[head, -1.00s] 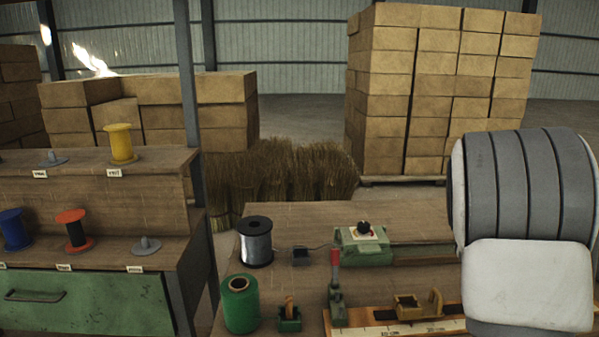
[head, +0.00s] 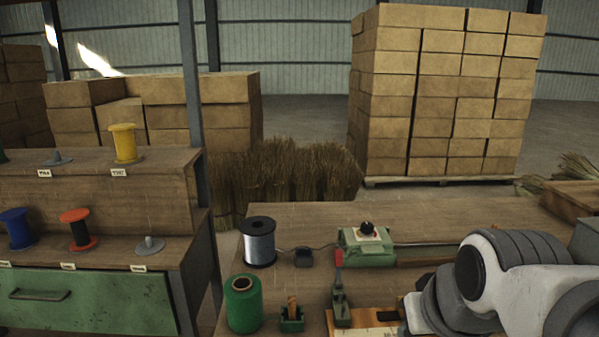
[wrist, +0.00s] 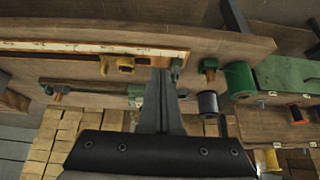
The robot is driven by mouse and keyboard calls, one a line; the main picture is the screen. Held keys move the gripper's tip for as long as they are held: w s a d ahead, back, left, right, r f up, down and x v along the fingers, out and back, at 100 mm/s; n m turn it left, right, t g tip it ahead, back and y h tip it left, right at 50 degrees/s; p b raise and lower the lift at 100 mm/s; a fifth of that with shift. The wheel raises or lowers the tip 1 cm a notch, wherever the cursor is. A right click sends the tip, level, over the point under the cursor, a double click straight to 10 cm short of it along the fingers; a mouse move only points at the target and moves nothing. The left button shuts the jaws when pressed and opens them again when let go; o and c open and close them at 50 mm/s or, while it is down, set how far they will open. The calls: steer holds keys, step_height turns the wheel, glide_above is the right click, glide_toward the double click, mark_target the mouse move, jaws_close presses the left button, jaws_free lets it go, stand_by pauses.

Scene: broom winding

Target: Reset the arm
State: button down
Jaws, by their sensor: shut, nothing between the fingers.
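My arm (head: 510,270), white and grey, is folded low at the right of the head view, over the right part of the workbench (head: 440,222). The head view does not show my gripper. In the wrist view my gripper (wrist: 162,75) has its two dark fingers together, with nothing between them.
The bench holds a green spool (head: 243,304), a silver spool (head: 257,242), a green device with a black knob (head: 366,246) and a red-handled lever (head: 340,290). A spool rack (head: 100,205) stands at left. Straw (head: 285,182) and stacked boxes (head: 440,95) stand behind.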

steer(key=s+a, duration=0.1)
steer(key=s, duration=0.4)
step_height(320, 180, up, 17)
steer(key=p, duration=1.8)
steer(key=shift+w+r+g, duration=0.2)
steer(key=shift+g, duration=0.1)
